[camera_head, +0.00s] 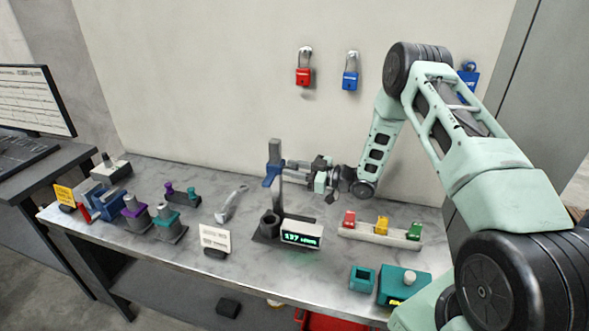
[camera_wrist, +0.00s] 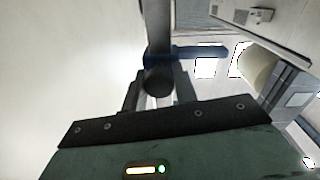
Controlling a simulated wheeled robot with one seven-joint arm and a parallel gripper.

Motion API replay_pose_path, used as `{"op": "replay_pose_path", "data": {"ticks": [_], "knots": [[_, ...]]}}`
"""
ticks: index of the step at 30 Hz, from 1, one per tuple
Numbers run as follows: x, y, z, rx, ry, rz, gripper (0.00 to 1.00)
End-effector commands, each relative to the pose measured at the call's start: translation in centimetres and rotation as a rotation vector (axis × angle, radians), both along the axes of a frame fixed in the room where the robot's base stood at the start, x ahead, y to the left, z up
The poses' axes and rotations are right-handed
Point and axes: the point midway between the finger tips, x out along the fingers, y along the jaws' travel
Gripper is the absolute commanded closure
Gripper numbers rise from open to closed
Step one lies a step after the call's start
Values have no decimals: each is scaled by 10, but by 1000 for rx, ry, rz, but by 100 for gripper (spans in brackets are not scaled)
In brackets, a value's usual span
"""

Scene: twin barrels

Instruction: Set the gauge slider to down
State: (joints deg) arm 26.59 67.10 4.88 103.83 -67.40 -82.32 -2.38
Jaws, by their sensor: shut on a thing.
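The gauge stands on the bench with an upright grey post (camera_head: 275,150), a dark base (camera_head: 262,239) and a green-lit readout (camera_head: 301,234) at its foot. Its blue slider (camera_head: 270,176) sits high on the post, below the top. My gripper (camera_head: 289,167) reaches in from the right at slider height. In the wrist view, my gripper (camera_wrist: 160,92) is shut on a dark round knob (camera_wrist: 157,78) of the slider. The blue slider body (camera_wrist: 200,53) shows behind the knob. The fingers partly hide the knob.
A dark cup (camera_head: 269,223) stands on the base below the slider. A rail with red, yellow and green blocks (camera_head: 381,235) lies to the right, under my arm. A white sign (camera_head: 215,239) and several clamps and fixtures stand left. Padlocks (camera_head: 303,76) hang on the wall.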

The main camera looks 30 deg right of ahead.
Motion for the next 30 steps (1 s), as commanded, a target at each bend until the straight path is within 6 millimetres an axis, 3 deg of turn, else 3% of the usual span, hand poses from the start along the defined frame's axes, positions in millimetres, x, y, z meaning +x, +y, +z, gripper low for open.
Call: {"op": "replay_pose_path", "data": {"ticks": [1,9,20,21,23,30], "knots": [[0,0,-17,-1,1,-1,100],[0,-1,-53,-1,1,-1,100],[0,-1,-54,0,2,-1,100],[0,-1,-53,0,2,-1,69],[0,-1,-53,0,2,-1,52],[0,0,-53,-1,1,-1,50]]}}
